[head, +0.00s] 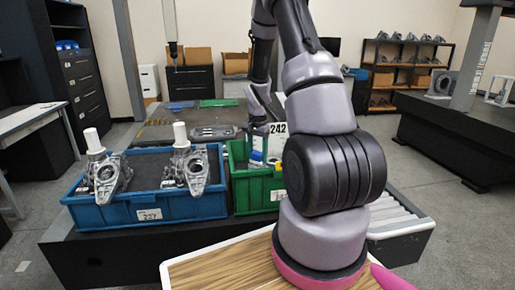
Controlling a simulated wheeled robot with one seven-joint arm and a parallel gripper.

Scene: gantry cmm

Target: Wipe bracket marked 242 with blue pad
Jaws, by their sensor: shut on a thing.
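My gripper (258,138) reaches down over the green bin (247,195) and is small in the head view. It is shut on a small blue thing (256,156) that looks like the blue pad, at the bin's back part. A white label reading 242 (279,128) shows just right of the gripper. The bracket it marks is mostly hidden behind my arm, and I cannot tell whether the pad touches it.
A blue bin (150,209) labelled 227 stands to the left, with two grey metal brackets (188,170) topped by white cylinders. A dark granite table (160,132) lies behind. Right of my arm is a roller conveyor (400,222). A gantry probe (172,45) hangs above the table.

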